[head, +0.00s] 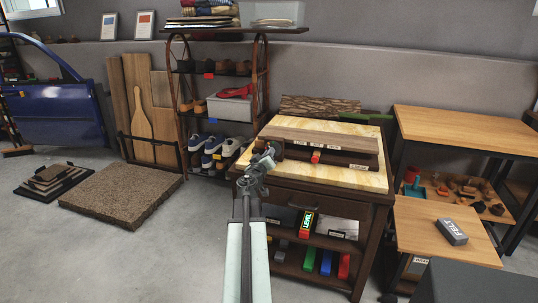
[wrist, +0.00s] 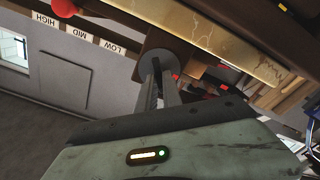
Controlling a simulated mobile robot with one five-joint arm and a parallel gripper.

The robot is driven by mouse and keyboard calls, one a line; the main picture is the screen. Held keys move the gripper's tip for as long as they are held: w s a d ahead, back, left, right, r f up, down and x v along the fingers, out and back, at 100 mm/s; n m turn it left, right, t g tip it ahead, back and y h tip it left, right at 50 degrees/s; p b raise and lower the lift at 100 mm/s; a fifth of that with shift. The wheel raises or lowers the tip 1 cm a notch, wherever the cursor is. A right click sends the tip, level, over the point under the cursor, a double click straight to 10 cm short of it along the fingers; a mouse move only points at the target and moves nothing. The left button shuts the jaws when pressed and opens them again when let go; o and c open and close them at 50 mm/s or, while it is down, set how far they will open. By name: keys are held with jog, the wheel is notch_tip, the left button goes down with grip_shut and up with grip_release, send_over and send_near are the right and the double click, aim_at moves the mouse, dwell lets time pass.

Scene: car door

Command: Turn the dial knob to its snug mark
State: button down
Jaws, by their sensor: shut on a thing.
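The dial is at the left end of the dark wooden unit (head: 325,150) on the workbench, mostly hidden behind my gripper (head: 264,160) in the head view. In the wrist view a round grey dial knob (wrist: 172,56) sits in front of a brown square block (wrist: 150,42). The two fingers of my gripper (wrist: 160,78) are close together on the knob, shut on it. The finger tips cover part of the knob. I cannot make out a snug mark or the knob's pointer in either view.
A red slider knob (wrist: 65,7) stands near labels HIGH, MID and LOW, upside down in the wrist view. The bench top (head: 378,180) is bare at its right front. A side table with a grey FELT block (head: 452,231) stands at the right.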

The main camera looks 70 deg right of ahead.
jog(key=shift+s+n, duration=0.1)
jog(key=shift+n, duration=0.2)
jog(key=c, duration=1.5)
grip_release()
jog(key=shift+a, duration=0.1)
